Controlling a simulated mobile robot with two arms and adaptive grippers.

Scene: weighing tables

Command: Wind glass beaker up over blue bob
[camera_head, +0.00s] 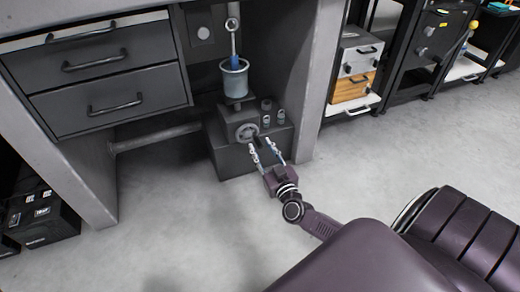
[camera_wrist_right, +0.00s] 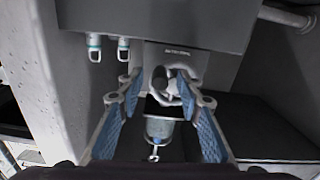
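The glass beaker (camera_head: 235,84) stands above a dark box (camera_head: 232,158) under the bench. The blue bob (camera_head: 234,62) hangs on a metal rod at the beaker's mouth; how deep it sits is unclear. A round handwheel (camera_head: 246,132) is on the box's front. My right gripper (camera_head: 263,149) is open in front of it, pointing at the box. In the right wrist view, the wheel (camera_wrist_right: 168,85) shows between the open blue-padded fingers (camera_wrist_right: 160,95); I cannot tell whether they touch it. The beaker also shows there (camera_wrist_right: 160,129), beyond the wheel. My left gripper is not in view.
Grey bench supports (camera_head: 310,90) flank the recess, with drawers (camera_head: 110,85) at upper left. A horizontal bar (camera_head: 160,137) runs left of the box. The floor in front is clear.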

